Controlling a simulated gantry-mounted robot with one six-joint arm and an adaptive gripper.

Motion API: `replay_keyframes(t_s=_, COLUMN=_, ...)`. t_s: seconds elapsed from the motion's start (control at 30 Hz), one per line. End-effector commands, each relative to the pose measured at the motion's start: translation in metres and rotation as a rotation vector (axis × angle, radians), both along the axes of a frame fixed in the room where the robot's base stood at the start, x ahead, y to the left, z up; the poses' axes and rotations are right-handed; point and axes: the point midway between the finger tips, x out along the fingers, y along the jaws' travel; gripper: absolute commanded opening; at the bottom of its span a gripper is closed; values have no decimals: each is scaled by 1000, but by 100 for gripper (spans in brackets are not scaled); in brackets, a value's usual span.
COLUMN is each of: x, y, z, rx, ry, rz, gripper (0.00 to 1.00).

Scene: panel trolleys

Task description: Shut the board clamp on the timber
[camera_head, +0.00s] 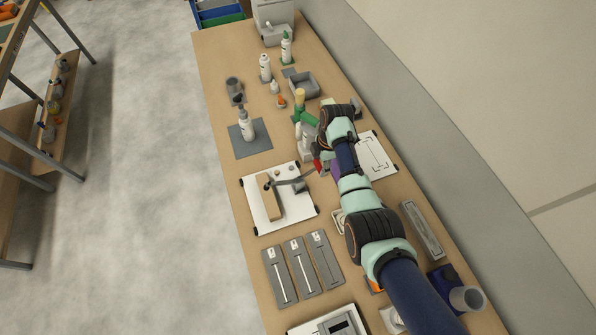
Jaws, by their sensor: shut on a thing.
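The board clamp (294,184) is mounted on a white board (293,213) on the bench, left of my arm. Its dark metal arm slants up to the right toward a red handle end (317,166). The timber (267,198) is a light tan strip lying along the left part of the white board. My gripper (321,161) is at the red handle end, shut on what looks like the clamp handle. My wrist and forearm hide much of the fingers. I cannot tell whether the clamp presses on the timber.
Bottles (247,127) and a grey bin (303,84) stand farther up the bench. Grey slotted plates (301,263) lie below the clamp board. Another white panel (376,156) lies right of my wrist. A wall edge runs along the bench's right side.

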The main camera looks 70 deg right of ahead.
Motion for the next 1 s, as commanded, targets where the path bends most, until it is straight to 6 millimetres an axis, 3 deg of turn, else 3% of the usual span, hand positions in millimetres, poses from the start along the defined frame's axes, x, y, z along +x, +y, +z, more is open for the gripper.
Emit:
replay_keyframes(t_s=0.3, x=-2, y=-1, z=-1, rx=-3, ry=3, rz=-2, gripper=26)
replay_keyframes(t_s=0.67, x=-7, y=-7, z=-18, rx=-3, ry=2, rz=-2, gripper=26)
replay_keyframes(t_s=1.0, x=-8, y=-7, z=-18, rx=-3, ry=2, rz=-2, gripper=26)
